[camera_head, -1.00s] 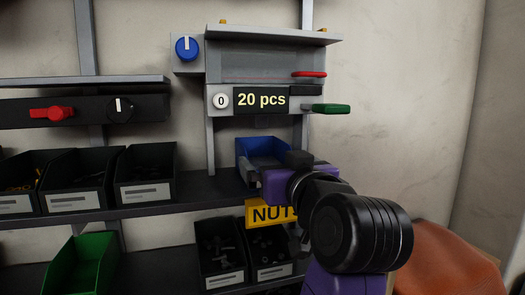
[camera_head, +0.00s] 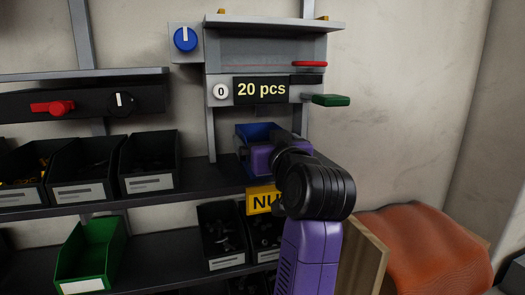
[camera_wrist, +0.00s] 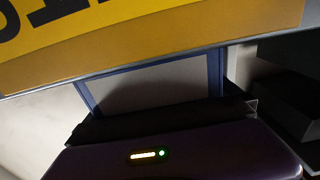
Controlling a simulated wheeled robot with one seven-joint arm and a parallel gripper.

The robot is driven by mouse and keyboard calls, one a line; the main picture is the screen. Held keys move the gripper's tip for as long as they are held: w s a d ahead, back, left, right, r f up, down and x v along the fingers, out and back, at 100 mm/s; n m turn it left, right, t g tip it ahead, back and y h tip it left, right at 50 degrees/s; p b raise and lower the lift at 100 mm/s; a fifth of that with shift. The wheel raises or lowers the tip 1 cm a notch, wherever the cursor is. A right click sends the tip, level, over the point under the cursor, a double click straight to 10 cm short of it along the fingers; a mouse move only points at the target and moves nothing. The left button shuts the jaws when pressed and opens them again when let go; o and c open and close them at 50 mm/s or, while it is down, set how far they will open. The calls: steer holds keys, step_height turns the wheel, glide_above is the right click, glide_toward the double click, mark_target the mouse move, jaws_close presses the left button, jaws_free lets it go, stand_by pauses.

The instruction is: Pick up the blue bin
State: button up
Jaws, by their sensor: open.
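The blue bin (camera_head: 256,131) sits on the upper shelf beneath the dispenser in the head view. Its rear part shows; my gripper and wrist cover the front. My purple gripper (camera_head: 258,158) is at the bin's front, overlapping it in this view. Its fingertips are hidden, and whether they touch the bin cannot be told. In the wrist view, blue bin edges (camera_wrist: 215,72) show beyond my gripper's dark front (camera_wrist: 165,118). The gripper is open.
A yellow "NUTS" sign (camera_head: 262,200) hangs just below my gripper. The dispenser (camera_head: 263,60) stands overhead, with a green lever (camera_head: 331,100). Dark bins (camera_head: 149,162) line the shelf to the left, and a green bin (camera_head: 91,250) is lower left.

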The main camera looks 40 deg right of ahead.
steer(key=shift+c, duration=0.4)
steer(key=c, duration=1.3)
steer(key=shift+o, duration=0.2)
steer(key=shift+r, duration=0.1)
steer(key=shift+r, duration=0.55)
steer(key=shift+s+a+r+b, duration=0.1)
steer(key=shift+s+r+b, duration=0.15)
steer(key=shift+r, duration=0.3)
steer(key=shift+s+r+b, duration=0.1)
steer(key=shift+r+b, duration=0.2)
steer(key=shift+r, duration=0.25)
steer(key=b+v, duration=0.1)
steer(key=v, duration=0.3)
steer(key=b+v, duration=0.1)
steer(key=v, duration=0.3)
steer(key=shift+s+a+f+b, duration=0.2)
steer(key=shift+s+f+b, duration=0.05)
steer(key=shift+b, duration=0.15)
steer(key=b, duration=0.2)
steer(key=shift+s+a+f+b, duration=0.1)
steer(key=shift+b, duration=0.2)
